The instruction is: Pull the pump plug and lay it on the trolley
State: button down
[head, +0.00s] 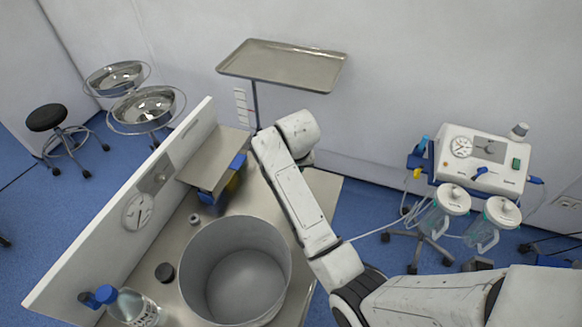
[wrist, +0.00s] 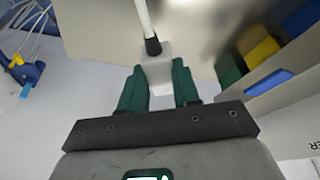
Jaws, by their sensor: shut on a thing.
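My gripper (wrist: 158,88) has its two green fingers shut on a pale grey plug (wrist: 155,66) in the wrist view. A white cable (wrist: 146,22) with a dark collar leaves the plug's far end. In the head view my arm hides the fingers and plug. The steel trolley (head: 200,212) carries a large bucket, and my wrist is over its back right part. In the wrist view a beige and steel surface lies behind the plug; whether the plug touches it I cannot tell. The white suction pump (head: 482,158) stands at the right.
A grey bucket (head: 236,268), a blue-capped bottle (head: 132,306) and a dark cap (head: 165,272) stand on the trolley. A white panel (head: 120,215) rises along its left side. A raised shelf (head: 215,158) has coloured boxes below. A tray stand (head: 283,64) is behind.

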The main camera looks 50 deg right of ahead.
jog(key=shift+f+b, duration=2.65)
jog(key=shift+f, duration=0.4)
jog(key=c, duration=0.7)
grip_release()
jog(key=shift+s, duration=0.1)
jog(key=shift+c, duration=0.2)
jog(key=shift+r, duration=0.1)
jog(key=v, duration=1)
jog(key=shift+a+r, duration=0.1)
jog(key=shift+r, duration=0.25)
